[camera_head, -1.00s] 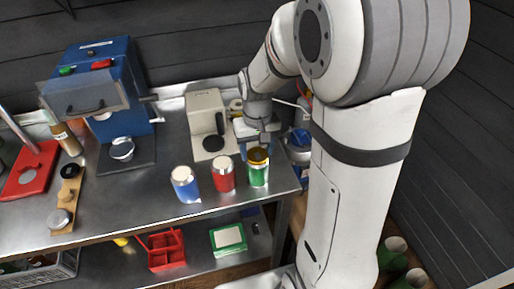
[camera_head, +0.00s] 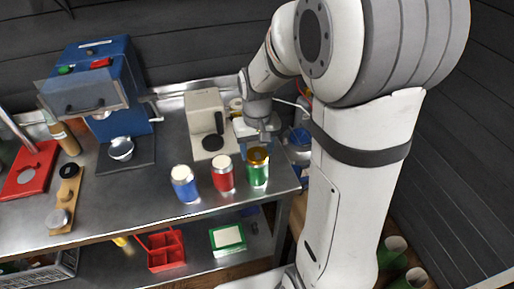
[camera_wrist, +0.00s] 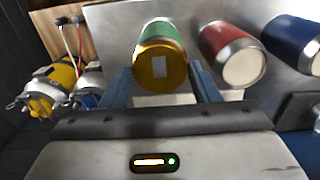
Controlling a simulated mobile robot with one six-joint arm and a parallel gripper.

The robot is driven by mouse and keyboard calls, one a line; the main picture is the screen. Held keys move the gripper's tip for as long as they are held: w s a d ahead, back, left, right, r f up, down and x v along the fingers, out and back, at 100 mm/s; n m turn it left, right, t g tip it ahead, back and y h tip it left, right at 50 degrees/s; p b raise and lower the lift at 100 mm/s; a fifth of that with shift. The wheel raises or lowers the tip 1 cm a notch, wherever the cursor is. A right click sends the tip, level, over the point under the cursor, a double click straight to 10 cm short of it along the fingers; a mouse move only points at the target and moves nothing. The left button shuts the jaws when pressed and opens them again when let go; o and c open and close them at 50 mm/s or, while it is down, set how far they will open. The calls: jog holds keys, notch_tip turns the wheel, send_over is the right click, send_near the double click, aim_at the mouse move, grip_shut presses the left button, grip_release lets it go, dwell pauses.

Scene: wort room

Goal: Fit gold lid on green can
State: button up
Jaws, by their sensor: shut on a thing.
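The green can (camera_head: 258,174) stands upright near the right end of the metal table, with silver bands. The gold lid (camera_head: 257,154) is at the top of the can, and in the wrist view the lid (camera_wrist: 160,66) covers the can's end, with the green can (camera_wrist: 162,30) behind it. I cannot tell whether it is fully seated. My gripper (camera_head: 262,140) is above and just behind the can. In the wrist view my gripper's fingers (camera_wrist: 162,78) stand on both sides of the lid, shut on it.
A red can (camera_head: 222,174) and a blue can (camera_head: 185,184) with pale tops stand left of the green can. A beige machine (camera_head: 205,112) is behind them. A blue machine (camera_head: 92,85) is at left. The table's right edge is close to the green can.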

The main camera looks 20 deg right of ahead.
jog(key=o, duration=1)
jog(key=shift+o, duration=0.7)
jog(key=o, duration=0.3)
jog(key=shift+r+p, duration=2.55)
jog(key=shift+r, duration=1)
